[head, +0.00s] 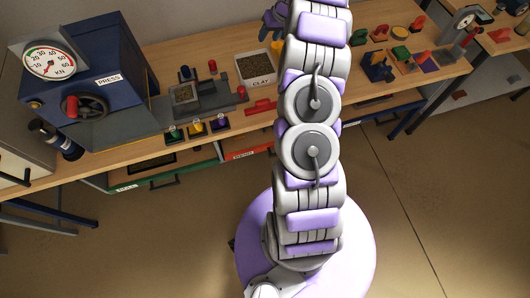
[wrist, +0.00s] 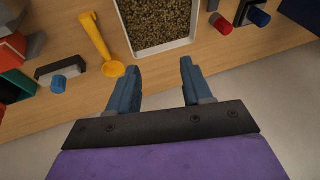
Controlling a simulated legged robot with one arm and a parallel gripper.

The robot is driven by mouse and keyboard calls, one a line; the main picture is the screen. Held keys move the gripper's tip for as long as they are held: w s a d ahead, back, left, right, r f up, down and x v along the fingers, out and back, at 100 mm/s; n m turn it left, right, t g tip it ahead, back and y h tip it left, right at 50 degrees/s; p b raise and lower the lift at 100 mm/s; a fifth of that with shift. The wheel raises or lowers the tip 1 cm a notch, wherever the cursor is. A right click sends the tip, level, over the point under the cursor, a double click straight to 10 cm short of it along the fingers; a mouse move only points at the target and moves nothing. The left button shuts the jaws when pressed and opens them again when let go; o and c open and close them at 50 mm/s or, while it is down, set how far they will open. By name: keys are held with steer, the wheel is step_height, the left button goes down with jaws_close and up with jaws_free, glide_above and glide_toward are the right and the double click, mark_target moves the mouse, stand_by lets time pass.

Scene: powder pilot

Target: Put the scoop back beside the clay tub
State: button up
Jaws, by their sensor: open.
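The yellow scoop (wrist: 100,45) lies on the bench beside the clay tub, on its left in the wrist view. Its round end is towards the gripper. The clay tub (wrist: 199,18) is a white box full of brown granules; it also shows in the head view (head: 241,75), with a CLAY label on its front. My gripper (wrist: 161,68) is open and empty, its blue fingers apart just short of the tub's rim. The scoop's round end is just left of the left finger, apart from it. In the head view my arm hides most of the area right of the tub.
A red-ended knob (wrist: 221,24) and blue-ended parts lie right of the tub in the wrist view. A blue-capped block (wrist: 62,76) and coloured blocks stand at the left. The blue press (head: 95,75) is at the bench's left in the head view.

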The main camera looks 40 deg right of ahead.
steer(key=s+a+r+n+g, duration=0.1)
steer(key=s+a+r, duration=0.4)
steer(key=a, duration=0.4)
steer(key=s+a+r+n+g+y, duration=0.1)
steer(key=s+a+r, duration=0.35)
steer(key=a, duration=0.45)
steer(key=s+a+r+n+g, duration=0.1)
steer(key=s+a+r, duration=0.35)
steer(key=a, duration=0.45)
steer(key=s+a+g+h, duration=0.1)
steer(key=s+a, duration=0.1)
steer(key=s, duration=0.8)
steer(key=s+a+r+g+h, duration=0.1)
steer(key=s+a, duration=0.2)
steer(key=s, duration=0.8)
steer(key=s+a+r+g, duration=0.1)
steer(key=s+a, duration=0.2)
steer(key=s, duration=0.7)
steer(key=shift+s+h, duration=0.35)
steer(key=shift+h, duration=0.05)
